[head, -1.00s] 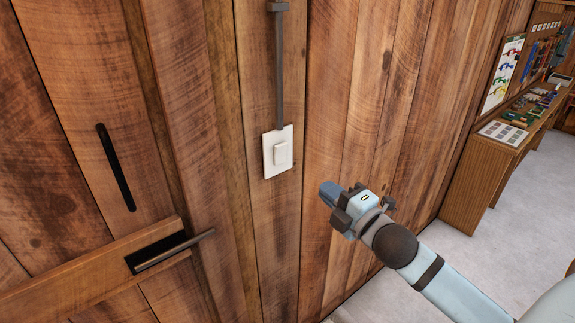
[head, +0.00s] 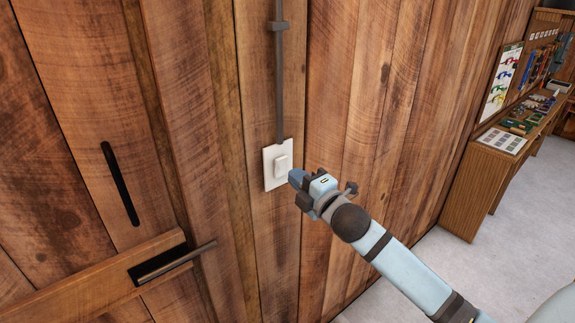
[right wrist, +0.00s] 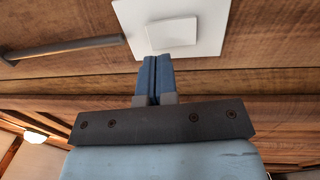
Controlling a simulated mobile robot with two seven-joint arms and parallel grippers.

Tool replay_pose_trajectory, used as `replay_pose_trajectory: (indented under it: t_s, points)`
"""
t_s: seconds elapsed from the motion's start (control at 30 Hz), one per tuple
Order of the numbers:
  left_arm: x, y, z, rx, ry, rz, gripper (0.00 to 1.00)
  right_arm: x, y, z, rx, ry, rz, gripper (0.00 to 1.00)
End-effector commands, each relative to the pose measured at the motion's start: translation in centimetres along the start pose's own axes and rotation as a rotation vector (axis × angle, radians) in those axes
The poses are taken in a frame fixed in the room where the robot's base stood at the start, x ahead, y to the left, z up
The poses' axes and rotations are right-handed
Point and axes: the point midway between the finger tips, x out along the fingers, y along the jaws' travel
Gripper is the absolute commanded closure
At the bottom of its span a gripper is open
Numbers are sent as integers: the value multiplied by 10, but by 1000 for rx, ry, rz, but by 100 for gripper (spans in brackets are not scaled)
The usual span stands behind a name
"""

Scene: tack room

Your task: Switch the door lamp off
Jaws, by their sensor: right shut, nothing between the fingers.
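A white wall switch plate with a raised rocker (head: 282,165) is fixed to the wooden wall, with a grey conduit (head: 279,80) running up from it. My right gripper (head: 294,178) is at the lower right edge of the plate in the head view, its blue fingers shut and empty. In the right wrist view the shut fingers (right wrist: 154,75) point at the plate (right wrist: 205,40), just short of the rocker (right wrist: 171,33). I cannot tell whether the fingertips touch the plate. The lamp itself is not seen for certain. My left gripper is out of view.
A wooden door with a dark metal handle (head: 175,262) and a dark vertical slot (head: 120,184) is left of the switch. A workbench (head: 478,190) with small items stands along the wall at the right. Grey floor is clear before it.

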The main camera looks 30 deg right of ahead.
Motion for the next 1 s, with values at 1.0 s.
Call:
replay_pose_trajectory:
  t_s: [1.0]
  points:
    - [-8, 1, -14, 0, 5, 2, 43, 42, 1, 0, 0, 0, 0, 100]
